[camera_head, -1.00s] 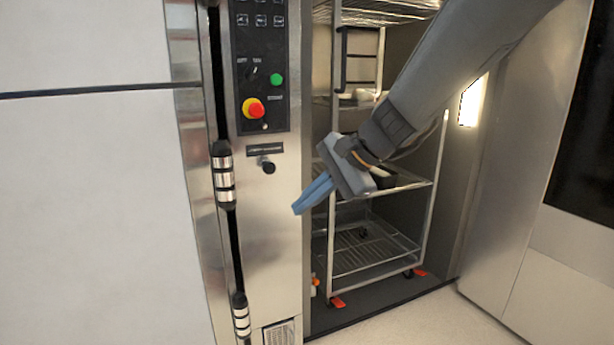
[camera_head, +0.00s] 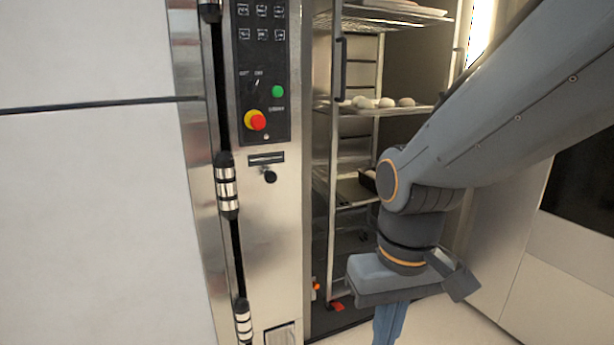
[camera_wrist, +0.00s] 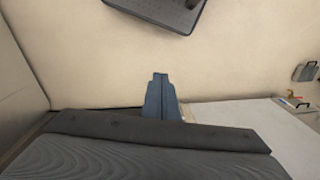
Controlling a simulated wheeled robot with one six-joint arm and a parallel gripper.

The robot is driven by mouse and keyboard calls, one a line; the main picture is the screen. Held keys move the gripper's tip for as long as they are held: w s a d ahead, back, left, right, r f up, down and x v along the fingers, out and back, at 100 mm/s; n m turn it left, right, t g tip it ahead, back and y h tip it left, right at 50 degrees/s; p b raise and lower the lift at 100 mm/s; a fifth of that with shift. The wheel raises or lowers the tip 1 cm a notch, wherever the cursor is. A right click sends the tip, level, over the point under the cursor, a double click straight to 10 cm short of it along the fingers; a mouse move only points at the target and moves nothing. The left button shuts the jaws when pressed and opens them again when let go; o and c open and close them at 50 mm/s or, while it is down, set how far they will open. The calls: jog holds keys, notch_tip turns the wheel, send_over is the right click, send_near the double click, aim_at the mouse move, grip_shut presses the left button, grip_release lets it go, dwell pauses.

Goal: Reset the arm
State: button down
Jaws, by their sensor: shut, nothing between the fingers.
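My gripper (camera_head: 388,326) hangs from my grey arm at the lower right of the head view, its blue fingers pointing down. The fingers are together with nothing between them. Their tips run out of the bottom of the head view. In the wrist view the closed blue fingers (camera_wrist: 161,78) stand out over the pale floor. My arm hides part of the oven opening and the rack behind it.
A wheeled rack (camera_head: 332,215) stands in the open oven chamber, with round pale pieces (camera_head: 385,102) on a shelf. The control panel (camera_head: 262,75) is left of it. A large white door panel (camera_head: 90,220) fills the left. Pale floor (camera_head: 450,322) is clear below.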

jog(key=d+r+m+p, duration=0.2)
jog(key=d+r+p, duration=0.6)
jog(key=p, duration=0.6)
jog(key=shift+s+r+m+h+p, duration=0.2)
jog(key=shift+r+m+h+p, duration=0.1)
jog(key=shift+r+p, duration=0.05)
